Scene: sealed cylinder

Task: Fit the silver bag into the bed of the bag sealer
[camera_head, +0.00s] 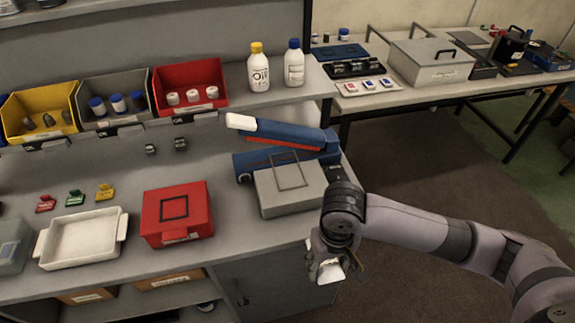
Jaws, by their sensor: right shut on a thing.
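The bag sealer (285,150) stands at the right end of the grey bench. It is blue with a red strip, and its white-tipped arm is raised at the left end. My right gripper (338,268) is in front of the bench's right front corner, apart from the sealer and nearer to me. It is shut on a small pale piece, which looks like the silver bag (328,270). The wrist and fingers hide much of this piece. My left gripper is not in view.
A grey box (287,205) with a square outline stands directly in front of the sealer. A red box (176,232) and white tray (82,239) are further left. Two bottles (258,72) stand on the shelf behind. Bare bench top lies between the red and grey boxes.

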